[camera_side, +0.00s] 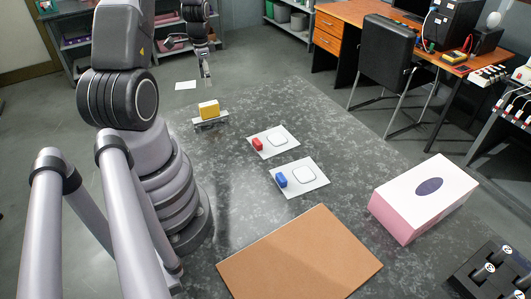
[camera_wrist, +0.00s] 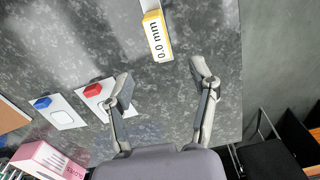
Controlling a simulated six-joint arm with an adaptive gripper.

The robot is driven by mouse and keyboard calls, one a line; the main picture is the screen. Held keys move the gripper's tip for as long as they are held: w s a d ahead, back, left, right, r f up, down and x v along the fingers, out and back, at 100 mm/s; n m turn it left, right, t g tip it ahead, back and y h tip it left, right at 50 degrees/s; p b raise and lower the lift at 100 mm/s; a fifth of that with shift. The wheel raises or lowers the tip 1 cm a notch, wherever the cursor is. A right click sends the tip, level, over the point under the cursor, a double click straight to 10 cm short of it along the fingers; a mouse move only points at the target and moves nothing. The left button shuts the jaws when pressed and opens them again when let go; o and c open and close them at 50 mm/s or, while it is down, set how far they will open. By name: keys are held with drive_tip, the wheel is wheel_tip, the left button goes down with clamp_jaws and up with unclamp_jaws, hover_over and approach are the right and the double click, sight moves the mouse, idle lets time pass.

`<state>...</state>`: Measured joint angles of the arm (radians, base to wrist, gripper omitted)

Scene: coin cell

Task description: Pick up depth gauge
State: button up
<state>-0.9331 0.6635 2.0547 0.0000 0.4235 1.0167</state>
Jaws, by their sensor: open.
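The depth gauge (camera_side: 208,109) has a yellow body on a grey metal base and stands at the far left part of the table. In the wrist view the gauge (camera_wrist: 157,38) shows a white display reading "0.0 mm" at the top middle, and its upper end is cut off by the frame edge. My gripper (camera_wrist: 162,80) is open and empty, with its two fingers spread wide. The gauge lies beyond the fingertips, between their lines and apart from both. In the side view my gripper (camera_side: 189,60) hangs above and behind the gauge.
Two white cards carry a red block (camera_side: 257,144) and a blue block (camera_side: 281,180), each beside a rounded square outline. A brown board (camera_side: 300,255), a pink-and-white box (camera_side: 425,195) and a black rack (camera_side: 495,270) are nearer the camera. Bare table surrounds the gauge.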

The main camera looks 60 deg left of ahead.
sight(209, 103)
wheel_tip(209, 103, down, 9)
drive_tip(key=shift+s+d+f, duration=0.15)
drive_tip(key=shift+f, duration=0.05)
idle(0.3)
drive_tip(key=shift+c, duration=0.3)
clamp_jaws()
